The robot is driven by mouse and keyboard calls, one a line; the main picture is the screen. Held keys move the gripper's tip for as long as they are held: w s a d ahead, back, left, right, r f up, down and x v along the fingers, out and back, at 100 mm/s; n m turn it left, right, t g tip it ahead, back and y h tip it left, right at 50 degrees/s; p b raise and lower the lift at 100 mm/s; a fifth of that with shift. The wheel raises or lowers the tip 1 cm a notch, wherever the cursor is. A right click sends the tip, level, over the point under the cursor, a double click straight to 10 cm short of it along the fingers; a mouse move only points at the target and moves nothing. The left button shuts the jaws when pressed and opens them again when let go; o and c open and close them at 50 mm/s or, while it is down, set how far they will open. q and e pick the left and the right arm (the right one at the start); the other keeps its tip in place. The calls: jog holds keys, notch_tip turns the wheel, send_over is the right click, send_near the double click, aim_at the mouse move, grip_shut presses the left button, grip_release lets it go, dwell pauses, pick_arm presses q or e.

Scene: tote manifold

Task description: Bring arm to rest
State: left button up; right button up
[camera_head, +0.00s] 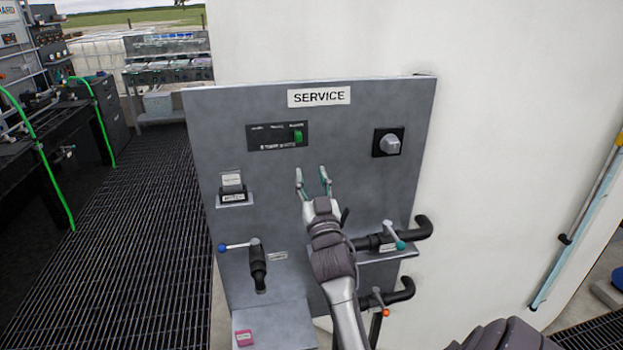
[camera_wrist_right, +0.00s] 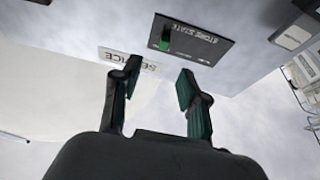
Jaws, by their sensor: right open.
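My right gripper (camera_head: 313,183) is open and empty in front of the grey service panel (camera_head: 340,108), below the dark state plate with its green slider (camera_head: 298,136). In the right wrist view the two fingers of my right gripper (camera_wrist_right: 155,90) stand apart with nothing between them. The same green slider (camera_wrist_right: 165,40) shows beyond the fingertips, with the SERVICE label (camera_wrist_right: 130,58) beside it. My right arm reaches up from the bottom of the head view and hides part of the lower panel. My left gripper is not in view.
A grey knob (camera_head: 390,144) is at the panel's upper right. A teal-tipped valve handle (camera_head: 394,236) and an orange-tipped one (camera_head: 381,302) sit close to my right arm. A blue-tipped lever (camera_head: 238,246) is at lower left. Grating floor (camera_head: 150,230) lies open to the left.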

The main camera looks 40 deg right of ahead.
dwell(0.4)
jog(key=w+a+f+n+g+y, duration=0.2)
jog(key=a+f+y, duration=0.15)
jog(key=f, duration=0.85)
jog(key=w+a+f+n+g+y, duration=0.1)
jog(key=w+a+f+y, duration=0.2)
jog(key=f, duration=0.9)
jog(key=s+a+f+n+g+y, duration=0.1)
jog(key=s+a+f+g, duration=0.15)
jog(key=f, duration=0.55)
jog(key=s+a+f+n+g+y, duration=0.1)
jog(key=s+a+f, duration=0.3)
jog(key=f, duration=0.3)
jog(key=s+a+f+n+g+y, duration=0.1)
jog(key=s+a+f+g, duration=0.2)
jog(key=f, duration=0.5)
jog(key=s+a+f+n+g, duration=0.1)
jog(key=s+f, duration=0.6)
jog(key=s, duration=0.7)
jog(key=s+a+f+n+g+y, duration=0.1)
jog(key=s+a+f+g, duration=0.3)
jog(key=s+f, duration=0.4)
jog(key=s+a+f+g+y, duration=0.1)
jog(key=s+a+f+g, duration=0.2)
jog(key=s+f, duration=0.5)
jog(key=s, duration=1.1)
jog(key=shift+s+f+n, duration=0.15)
jog(key=shift+s+n, duration=0.2)
jog(key=shift+n, duration=0.05)
